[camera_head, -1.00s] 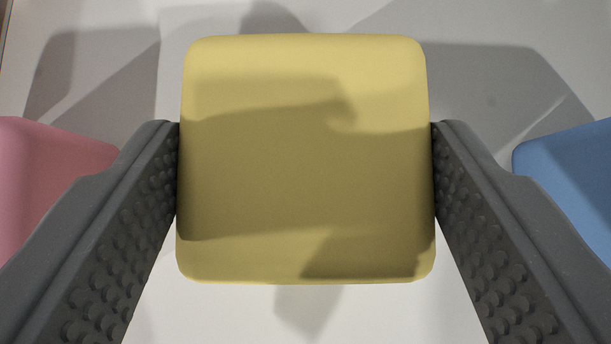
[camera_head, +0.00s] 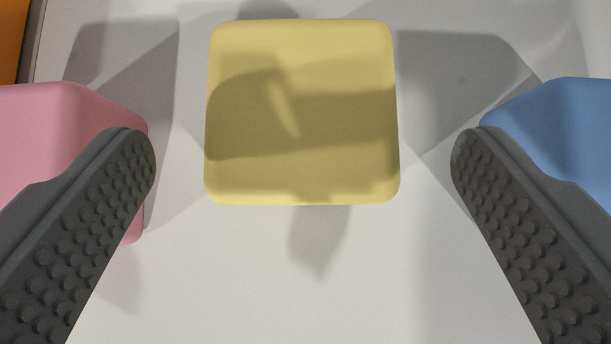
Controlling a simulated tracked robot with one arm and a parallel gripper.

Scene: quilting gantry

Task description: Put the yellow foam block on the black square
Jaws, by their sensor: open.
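The yellow foam block (camera_head: 302,112) stands on a white surface, upper middle of the view, with shadows across its top. My gripper (camera_head: 303,158) is open, with one dark studded finger on each side of the block. There is a clear gap between each fingertip and the block, so nothing is held. No black square shows in this view; whether one lies under the block is hidden.
A pink block (camera_head: 65,135) stands at the left, partly behind my left finger. A blue block (camera_head: 560,130) stands at the right, close to my right finger. An orange thing (camera_head: 10,40) shows at the upper left corner, beside a dark edge. White surface (camera_head: 270,290) in front is clear.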

